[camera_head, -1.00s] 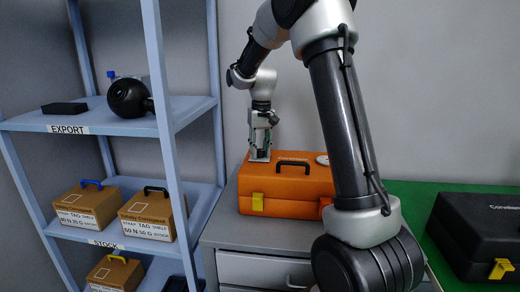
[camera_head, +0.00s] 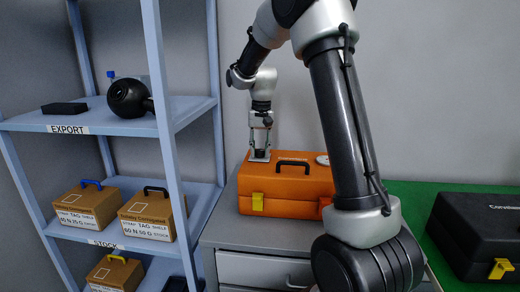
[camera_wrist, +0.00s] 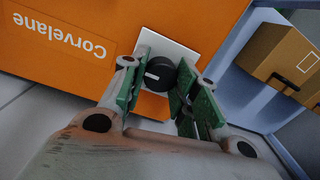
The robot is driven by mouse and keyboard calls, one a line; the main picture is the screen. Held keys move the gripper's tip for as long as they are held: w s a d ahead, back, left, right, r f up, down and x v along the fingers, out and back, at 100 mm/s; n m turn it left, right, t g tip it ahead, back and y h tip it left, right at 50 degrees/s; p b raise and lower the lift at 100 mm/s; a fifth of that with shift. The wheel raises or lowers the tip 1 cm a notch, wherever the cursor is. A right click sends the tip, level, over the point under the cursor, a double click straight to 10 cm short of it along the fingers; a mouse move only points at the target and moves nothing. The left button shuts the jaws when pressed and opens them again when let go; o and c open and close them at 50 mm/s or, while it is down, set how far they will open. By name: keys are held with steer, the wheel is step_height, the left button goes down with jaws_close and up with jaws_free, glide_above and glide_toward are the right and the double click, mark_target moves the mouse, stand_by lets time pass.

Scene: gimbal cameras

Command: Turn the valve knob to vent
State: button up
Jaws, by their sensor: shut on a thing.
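The valve knob (camera_wrist: 160,73) is a round black knob with a small pale mark on it. It sits on a white square plate (camera_wrist: 178,52) on top of the orange Corvelane case (camera_wrist: 60,45). In the head view the case (camera_head: 286,190) stands on the grey cabinet, and the plate (camera_head: 258,158) is at its back left. My gripper (camera_wrist: 158,85) points down from above, with its green-padded fingers on either side of the knob, shut on it. In the head view my gripper (camera_head: 260,148) is over the plate. Any lettering around the knob cannot be read.
The blue shelf rack (camera_head: 160,120) stands close on the left, with cardboard boxes (camera_head: 146,213) and a black round device (camera_head: 128,97). A black handle (camera_head: 292,163) rises from the case beside the plate. A black case (camera_head: 480,235) lies on the green surface at right.

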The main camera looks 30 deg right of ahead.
mark_target(261, 150)
steer(key=o, duration=1)
steer(key=shift+o, duration=0.2)
step_height(261, 150, up, 12)
steer(key=shift+d, duration=0.15)
steer(key=s+f+n+t, duration=0.1)
steer(key=s+n+t, duration=0.1)
steer(key=s, duration=1.4)
steer(key=s+a+f+n+t, duration=0.1)
steer(key=s+f+n+t, duration=0.1)
steer(key=s, duration=1.4)
steer(key=shift+s+a+n, duration=0.2)
steer(key=shift+n, duration=0.4)
